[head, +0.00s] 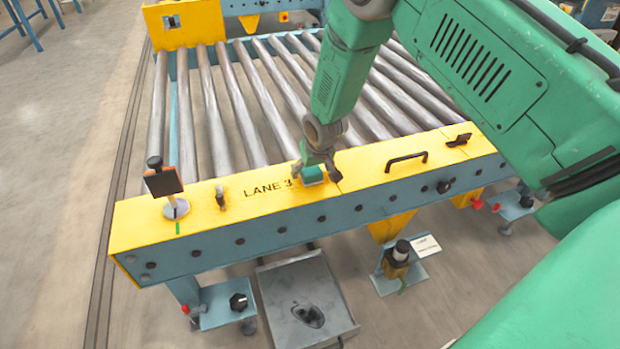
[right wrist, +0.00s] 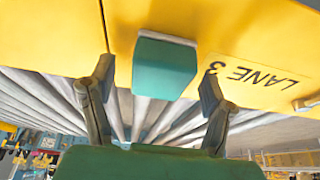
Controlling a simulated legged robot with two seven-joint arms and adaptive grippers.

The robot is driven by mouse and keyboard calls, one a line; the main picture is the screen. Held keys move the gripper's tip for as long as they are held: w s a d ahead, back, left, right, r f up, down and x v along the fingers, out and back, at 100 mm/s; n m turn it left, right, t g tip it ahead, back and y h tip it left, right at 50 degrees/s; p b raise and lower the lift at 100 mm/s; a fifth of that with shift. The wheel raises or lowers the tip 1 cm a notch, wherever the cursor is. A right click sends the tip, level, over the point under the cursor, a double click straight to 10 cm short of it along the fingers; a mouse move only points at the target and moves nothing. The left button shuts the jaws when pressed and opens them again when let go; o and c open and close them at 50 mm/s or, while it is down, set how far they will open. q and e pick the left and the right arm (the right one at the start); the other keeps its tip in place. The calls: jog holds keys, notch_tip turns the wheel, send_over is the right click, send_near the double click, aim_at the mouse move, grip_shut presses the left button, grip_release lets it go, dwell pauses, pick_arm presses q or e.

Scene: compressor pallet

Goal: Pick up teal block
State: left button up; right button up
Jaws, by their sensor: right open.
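The teal block (head: 312,175) sits on the yellow top of the conveyor's front rail (head: 360,168), just right of the "LANE 3" lettering. My right gripper (head: 318,168) is at the block in the head view, partly covering it. In the right wrist view the teal block (right wrist: 165,67) shows between the two open fingers of my right gripper (right wrist: 155,85), with visible gaps on both sides. The block rests against the yellow surface. My left gripper is not in view.
A black handle (head: 406,160) and a small dark latch (head: 460,140) stand on the rail to the right. A dark panel on a post (head: 163,180) and a small knob (head: 220,196) stand to the left. Metal rollers (head: 240,100) lie behind the rail.

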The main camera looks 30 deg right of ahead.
aim_at(311, 169)
jog(key=shift+w+d+f, duration=0.1)
jog(key=shift+w+f, duration=0.1)
jog(key=shift+f, duration=0.2)
jog(key=shift+r, duration=0.1)
jog(key=shift+c, duration=0.5)
jog(key=c, duration=1.2)
jog(key=shift+c, duration=0.2)
jog(key=shift+o, duration=0.2)
notch_tip(311, 169, up, 10)
jog(key=p, duration=0.3)
